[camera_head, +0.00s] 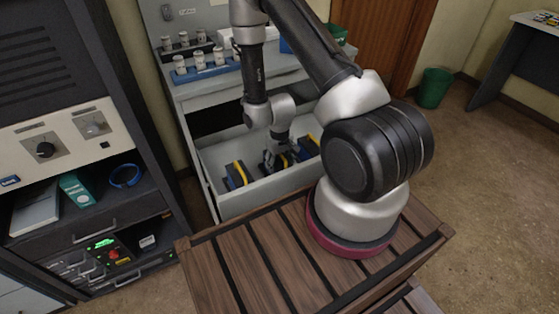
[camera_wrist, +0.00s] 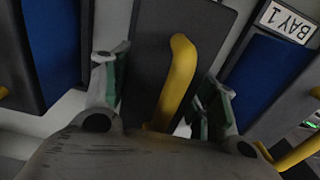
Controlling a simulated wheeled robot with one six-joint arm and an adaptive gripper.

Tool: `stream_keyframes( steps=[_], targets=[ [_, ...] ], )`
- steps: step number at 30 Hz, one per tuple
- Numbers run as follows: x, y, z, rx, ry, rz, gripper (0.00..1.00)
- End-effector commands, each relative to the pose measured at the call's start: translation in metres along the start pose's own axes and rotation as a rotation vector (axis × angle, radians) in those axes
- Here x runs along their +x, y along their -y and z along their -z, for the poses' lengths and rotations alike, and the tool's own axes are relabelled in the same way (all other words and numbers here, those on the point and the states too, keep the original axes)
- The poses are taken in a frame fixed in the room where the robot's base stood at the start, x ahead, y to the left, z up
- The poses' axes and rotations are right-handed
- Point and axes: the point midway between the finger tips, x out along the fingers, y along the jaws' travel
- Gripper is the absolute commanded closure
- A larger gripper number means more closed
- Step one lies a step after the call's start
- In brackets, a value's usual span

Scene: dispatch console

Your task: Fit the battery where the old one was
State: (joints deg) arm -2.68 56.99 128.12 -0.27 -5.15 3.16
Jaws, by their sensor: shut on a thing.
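Several batteries with dark and blue sides and yellow handles sit in the open pale drawer (camera_head: 265,191). One battery (camera_head: 236,174) is at the left and another (camera_head: 308,147) at the right. My gripper (camera_head: 274,156) is down in the drawer between them, shut on the middle battery (camera_wrist: 150,50). In the wrist view that battery's yellow handle (camera_wrist: 180,75) stands between my two fingers. Blue-sided batteries show to the left (camera_wrist: 52,45) and right (camera_wrist: 262,75). Whether the held battery touches the drawer floor is hidden.
A label reading BAY 1 (camera_wrist: 290,20) shows upside down at upper right of the wrist view. A blue rack (camera_head: 207,71) with white jars stands above the drawer. A dark console (camera_head: 60,130) is at left; its lower unit (camera_head: 108,250) has green and red lights.

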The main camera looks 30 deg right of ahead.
Motion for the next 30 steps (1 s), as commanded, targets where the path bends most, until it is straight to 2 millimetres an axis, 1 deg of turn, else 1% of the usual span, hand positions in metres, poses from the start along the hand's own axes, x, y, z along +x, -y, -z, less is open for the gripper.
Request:
stream_keyframes(
  steps=[6, 7, 10, 11, 19, 22, 26, 30],
  targets=[
    [0.002, 0.0, 0.0, 0.0, 0.0, 0.0, 1.0],
    [0.002, 0.0, 0.0, 0.0, 0.001, 0.0, 0.41],
    [0.002, 0.0, 0.0, 0.0, 0.001, 0.0, 0.22],
    [0.002, 0.0, 0.0, 0.0, 0.001, 0.0, 0.21],
    [0.002, 0.0, 0.0, 0.0, 0.001, 0.0, 0.21],
    [-0.002, 0.0, 0.0, 0.0, 0.0, 0.0, 0.21],
    [-0.019, 0.0, 0.001, 0.0, -0.003, 0.0, 0.21],
    [-0.05, 0.0, 0.001, 0.001, -0.004, 0.0, 0.21]
  ],
)
